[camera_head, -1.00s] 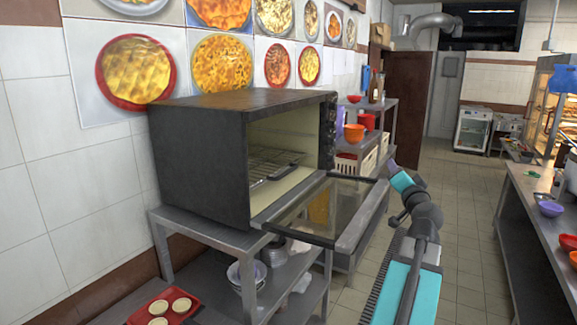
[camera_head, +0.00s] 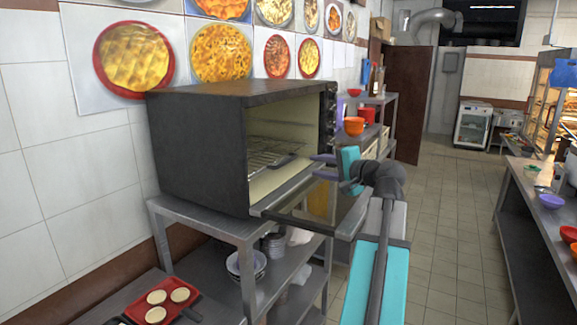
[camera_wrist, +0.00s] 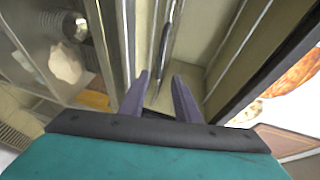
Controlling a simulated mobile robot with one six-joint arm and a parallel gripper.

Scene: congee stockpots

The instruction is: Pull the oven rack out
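The wire oven rack (camera_head: 272,156) lies inside the dark oven (camera_head: 195,140), at the left of the head view. The oven's glass door (camera_head: 300,218) is folded down and open. My gripper (camera_head: 324,165) is above the door at the oven's mouth, its purple fingers pointing left towards the opening. The rack appears to be beyond the fingertips, apart from them. In the wrist view my gripper (camera_wrist: 160,76) has its two fingers apart with nothing clearly held between them. A dark rod-like edge shows ahead of them; I cannot tell whether it is the rack. My arm hides part of the door.
The oven stands on a metal table (camera_head: 240,229) with bowls (camera_head: 246,264) on its lower shelf. A red tray (camera_head: 180,308) is at the bottom left. A shelf with an orange bowl (camera_head: 354,126) stands behind. A counter (camera_head: 545,215) is at the right, with open floor (camera_head: 450,225) between.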

